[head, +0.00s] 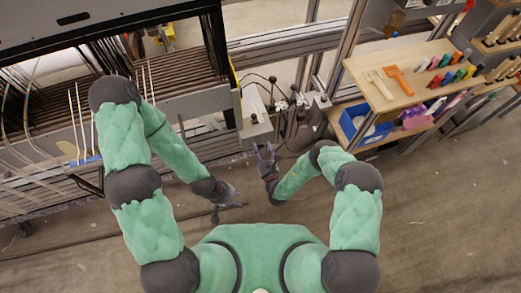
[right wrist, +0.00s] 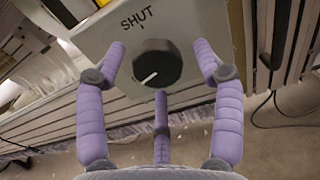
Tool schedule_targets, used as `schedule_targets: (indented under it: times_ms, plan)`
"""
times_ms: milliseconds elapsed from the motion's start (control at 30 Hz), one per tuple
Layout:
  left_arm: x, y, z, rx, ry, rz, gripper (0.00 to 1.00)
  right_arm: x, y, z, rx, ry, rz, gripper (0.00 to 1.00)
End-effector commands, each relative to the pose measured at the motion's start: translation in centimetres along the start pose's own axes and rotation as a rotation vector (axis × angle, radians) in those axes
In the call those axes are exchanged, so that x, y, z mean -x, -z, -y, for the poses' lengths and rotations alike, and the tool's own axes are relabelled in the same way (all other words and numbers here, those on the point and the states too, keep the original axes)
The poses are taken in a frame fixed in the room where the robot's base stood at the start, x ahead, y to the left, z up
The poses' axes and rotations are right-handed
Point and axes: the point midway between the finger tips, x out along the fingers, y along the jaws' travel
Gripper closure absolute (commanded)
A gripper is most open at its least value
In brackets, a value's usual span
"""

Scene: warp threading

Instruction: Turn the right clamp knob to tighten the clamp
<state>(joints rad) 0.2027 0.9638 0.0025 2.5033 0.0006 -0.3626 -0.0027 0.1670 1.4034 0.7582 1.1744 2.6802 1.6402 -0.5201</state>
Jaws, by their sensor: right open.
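The clamp knob (right wrist: 157,63) is a round black dial with a white pointer line, on a grey box marked "SHUT". The pointer aims to the lower left, away from the mark under the word. In the head view the grey box (head: 256,122) stands at the loom's right end. My right gripper (right wrist: 160,75) has its purple fingers spread around the knob, open, with no clear contact. It also shows in the head view (head: 264,155) just below the box. My left gripper (head: 228,203) hangs below the loom, away from the box; its fingers look apart and empty.
The loom frame (head: 180,104) with dark rods and threads fills the left. A wooden shelf (head: 415,85) with coloured tools and a blue bin (head: 362,122) stand at the right. Cables and small knobs (head: 290,100) sit beside the box. The floor (head: 430,220) is open at the lower right.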

Motion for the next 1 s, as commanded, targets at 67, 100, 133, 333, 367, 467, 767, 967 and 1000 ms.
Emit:
schedule_targets:
  times_ms: [67,100,133,333,367,467,767,967,1000]
  plan:
    - [-0.1,0.0,0.03,0.0,0.0,0.0,0.6,-0.27,0.03,-0.02,0.0,0.0,-0.001,0.32]
    - [-0.1,0.0,0.04,0.0,0.0,0.0,0.6,-0.33,0.02,-0.01,0.0,0.0,-0.001,0.32]
    - [-0.1,0.0,0.03,0.0,0.0,0.0,0.6,-0.36,0.01,-0.02,0.0,0.0,-0.001,0.32]
    - [-0.08,0.0,0.03,0.0,0.0,0.0,0.6,-0.35,-0.02,-0.01,0.0,0.0,-0.001,0.32]
    - [-0.08,0.01,0.02,0.0,0.0,0.0,0.6,-0.35,-0.02,-0.01,0.0,0.0,-0.001,0.4]
    - [-0.08,0.01,0.03,0.0,0.0,0.0,0.6,-0.34,-0.02,-0.01,0.0,0.0,-0.001,0.68]
    - [-0.09,0.01,0.03,0.0,0.0,0.0,0.6,-0.31,0.1,0.04,-0.001,0.002,-0.004,0.86]
    - [-0.09,0.0,0.03,0.0,0.0,0.0,0.6,-0.29,0.17,0.07,-0.004,0.003,-0.006,0.86]
    - [-0.08,0.0,0.03,0.0,0.0,0.0,0.6,-0.29,0.19,0.08,-0.006,0.003,-0.007,0.86]
